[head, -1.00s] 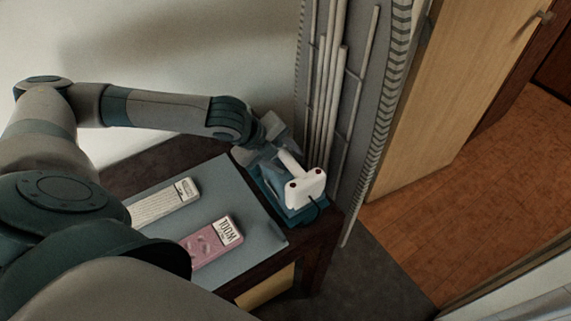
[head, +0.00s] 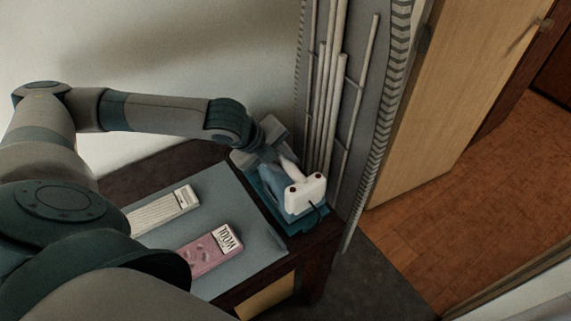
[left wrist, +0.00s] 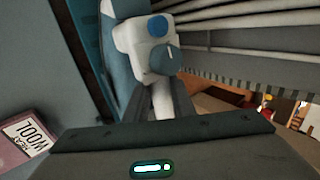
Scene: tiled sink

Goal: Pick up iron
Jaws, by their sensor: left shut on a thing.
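The iron, with a white heel and handle and a blue-grey body (head: 305,195), is at the right end of the dark table over a teal base (head: 318,212). In the left wrist view its white end with blue knobs (left wrist: 140,42) is just beyond the fingers. My left gripper (head: 282,158) is shut on the iron's white handle; the fingers also show in the left wrist view (left wrist: 168,98). I cannot tell whether the iron touches the base. My right gripper is not in view.
A pink box marked WOOL (head: 210,250) and a white box (head: 163,212) lie on the grey mat (head: 240,212). An upright grey board with pale metal tubes (head: 325,100) stands close behind the iron. A wooden door (head: 430,100) is at the right.

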